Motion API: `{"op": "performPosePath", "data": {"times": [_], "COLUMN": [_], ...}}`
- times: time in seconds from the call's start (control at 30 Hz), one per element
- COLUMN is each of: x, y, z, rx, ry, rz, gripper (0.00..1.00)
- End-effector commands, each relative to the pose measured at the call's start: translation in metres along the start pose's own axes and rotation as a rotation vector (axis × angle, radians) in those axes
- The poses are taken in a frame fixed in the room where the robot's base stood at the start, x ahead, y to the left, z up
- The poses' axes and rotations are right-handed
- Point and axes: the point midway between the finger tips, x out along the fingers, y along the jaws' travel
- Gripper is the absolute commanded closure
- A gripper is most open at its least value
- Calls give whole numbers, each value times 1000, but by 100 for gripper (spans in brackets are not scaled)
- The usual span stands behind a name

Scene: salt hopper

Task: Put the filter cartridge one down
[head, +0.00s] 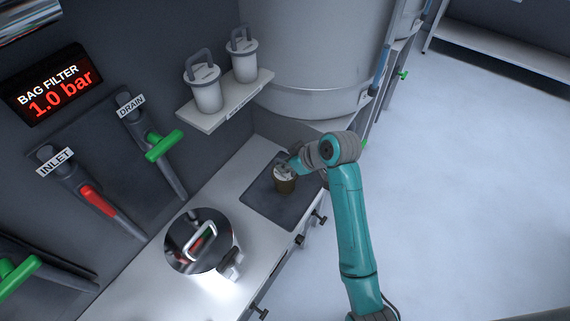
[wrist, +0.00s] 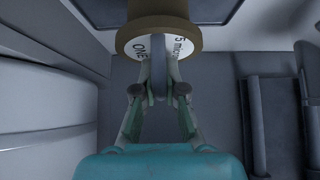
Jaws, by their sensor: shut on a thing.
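Filter cartridge one (head: 284,185) is brown with a white top. In the head view it is over or on the dark mat (head: 262,206) on the counter; I cannot tell whether its base touches. The wrist view shows its tan rim and white label (wrist: 180,46) reading "5 micron" and "ONE". My gripper (head: 288,168) comes from above and is shut on the cartridge's grey handle; the closed fingers (wrist: 158,82) also show in the wrist view. The cartridge's underside is hidden.
A round steel vessel (head: 198,243) with a lid handle stands on the counter, left of the mat. A wall shelf (head: 228,106) holds two white canisters with grey handles. A large pale tank (head: 315,60) stands behind. Bare mat shows around the cartridge.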

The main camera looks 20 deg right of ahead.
Motion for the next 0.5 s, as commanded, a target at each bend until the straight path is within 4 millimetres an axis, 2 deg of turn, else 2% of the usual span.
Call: {"op": "performPosePath", "data": {"times": [0.23, 0.3, 0.37, 0.5], "x": [1, 1, 1, 1], "y": [0, 0, 0, 0], "z": [1, 1, 1, 1], "rx": [0, 0, 0, 0], "ry": [1, 0, 0, 1], "rz": [0, 0, 0, 0], "gripper": [100, 78, 65, 65]}}
